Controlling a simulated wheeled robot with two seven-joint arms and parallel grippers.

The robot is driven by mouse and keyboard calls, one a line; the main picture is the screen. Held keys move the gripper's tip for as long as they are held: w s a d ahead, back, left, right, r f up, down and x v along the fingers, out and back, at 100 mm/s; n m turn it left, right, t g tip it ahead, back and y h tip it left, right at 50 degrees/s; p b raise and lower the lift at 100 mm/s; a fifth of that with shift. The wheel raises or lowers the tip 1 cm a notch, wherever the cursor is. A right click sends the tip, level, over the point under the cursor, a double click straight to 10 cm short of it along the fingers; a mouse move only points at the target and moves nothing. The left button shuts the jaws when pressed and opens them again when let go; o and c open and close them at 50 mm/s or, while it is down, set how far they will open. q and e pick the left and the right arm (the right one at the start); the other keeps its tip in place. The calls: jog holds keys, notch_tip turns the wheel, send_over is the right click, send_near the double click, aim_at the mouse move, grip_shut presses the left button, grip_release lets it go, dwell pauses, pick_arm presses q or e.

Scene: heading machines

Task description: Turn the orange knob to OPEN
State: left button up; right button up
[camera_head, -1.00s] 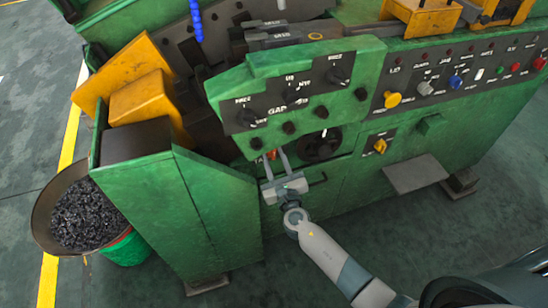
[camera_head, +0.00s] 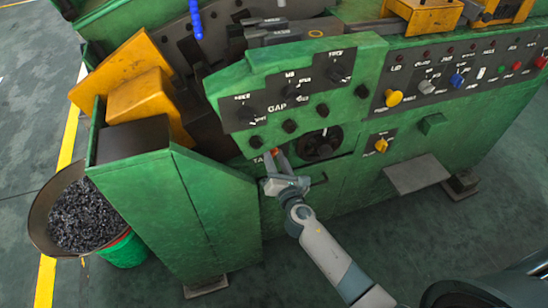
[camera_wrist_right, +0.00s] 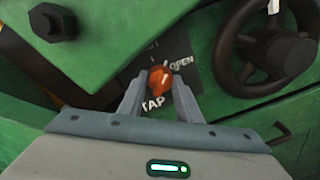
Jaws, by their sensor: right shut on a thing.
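The orange knob (camera_wrist_right: 160,78) sits on a dark plate with the words OPEN and TAP, in the middle of the right wrist view. In the head view only a small bit of the knob (camera_head: 275,151) shows above my fingertips. My right gripper (camera_head: 272,162) is at the lower front of the green machine, shut on the knob, one finger on each side. The right wrist view also shows the gripper (camera_wrist_right: 158,88) and its two fingers. My left gripper is not in view.
A dark handwheel (camera_head: 320,146) is right of the knob. The green panel with black GAP knobs (camera_head: 290,98) overhangs above. A grey step (camera_head: 417,174) juts out at right. A bowl of dark pieces (camera_head: 85,216) stands at left. The floor in front is clear.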

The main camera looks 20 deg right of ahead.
jog(key=m, duration=0.4)
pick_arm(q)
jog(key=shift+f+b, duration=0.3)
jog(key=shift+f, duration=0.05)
pick_arm(e)
jog(key=m+y, duration=0.1)
jog(key=m, duration=0.3)
jog(key=shift+d, duration=0.1)
jog(key=shift+m, duration=0.3)
jog(key=o, duration=1)
jog(key=shift+o, duration=0.2)
jog(key=shift+s, duration=0.15)
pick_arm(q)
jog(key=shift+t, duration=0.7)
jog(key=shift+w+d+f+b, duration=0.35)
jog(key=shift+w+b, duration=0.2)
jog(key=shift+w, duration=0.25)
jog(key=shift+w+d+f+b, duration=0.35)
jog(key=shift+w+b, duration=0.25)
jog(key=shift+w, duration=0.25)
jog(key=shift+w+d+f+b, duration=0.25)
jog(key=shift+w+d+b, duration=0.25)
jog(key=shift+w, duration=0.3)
pick_arm(e)
jog(key=s+r, duration=0.1)
jog(key=s, duration=1.6)
jog(key=shift+d, duration=0.3)
